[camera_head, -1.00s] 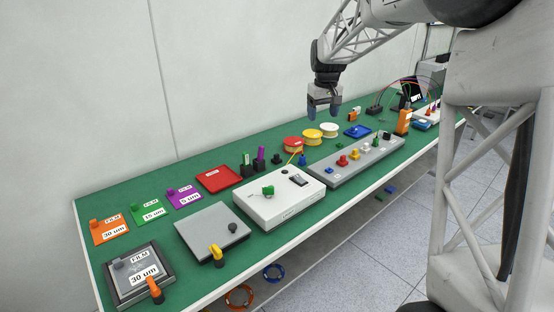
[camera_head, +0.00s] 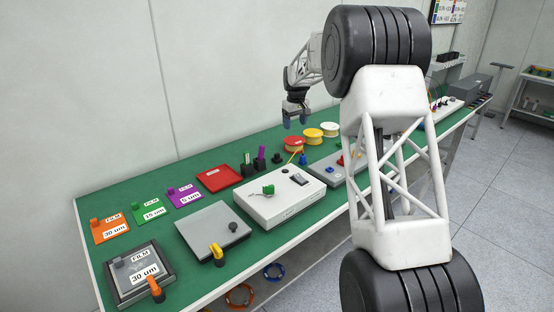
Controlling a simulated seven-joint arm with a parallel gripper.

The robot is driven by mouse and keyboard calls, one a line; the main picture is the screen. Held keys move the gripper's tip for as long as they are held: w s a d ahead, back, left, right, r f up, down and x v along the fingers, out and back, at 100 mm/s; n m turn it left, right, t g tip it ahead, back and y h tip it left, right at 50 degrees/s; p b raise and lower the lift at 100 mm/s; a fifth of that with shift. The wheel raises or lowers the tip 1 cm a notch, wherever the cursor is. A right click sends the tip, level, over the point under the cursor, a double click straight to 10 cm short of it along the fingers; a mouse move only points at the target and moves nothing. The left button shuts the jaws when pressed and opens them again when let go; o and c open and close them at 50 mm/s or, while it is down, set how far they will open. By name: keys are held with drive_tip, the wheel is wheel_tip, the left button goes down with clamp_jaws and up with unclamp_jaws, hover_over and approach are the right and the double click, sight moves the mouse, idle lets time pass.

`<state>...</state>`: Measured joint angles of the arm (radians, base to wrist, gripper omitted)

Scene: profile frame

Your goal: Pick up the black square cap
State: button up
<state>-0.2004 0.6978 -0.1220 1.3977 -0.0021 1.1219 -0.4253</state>
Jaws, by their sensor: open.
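My gripper (camera_head: 295,119) is open and empty, pointing down above the back part of the green table (camera_head: 150,180). It hangs near the red spool. A small black piece (camera_head: 276,158) stands on the table behind the white box, below and left of my gripper; it may be the black square cap, but it is too small to tell its shape. My arm hides much of the grey panel (camera_head: 322,168) at the right, including any caps there.
Red (camera_head: 293,145), yellow (camera_head: 312,136) and white (camera_head: 329,129) spools stand at the back. The white box (camera_head: 270,204) with a green knob, a red tray (camera_head: 219,179) and a grey plate (camera_head: 208,228) lie to the left. Green table is bare behind the red tray.

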drive_tip(key=n, duration=0.2)
hover_over(277, 158)
drive_tip(key=w, duration=0.1)
drive_tip(key=shift+g, duration=0.3)
wheel_tip(277, 158, down, 16)
drive_tip(key=shift+a+r, duration=0.1)
drive_tip(key=shift+r, duration=0.05)
drive_tip(key=shift+f, duration=1.3)
drive_tip(key=shift+f, duration=0.1)
drive_tip(key=shift+f, duration=2.55)
drive_tip(key=shift+c, duration=0.3)
drive_tip(key=c, duration=0.9)
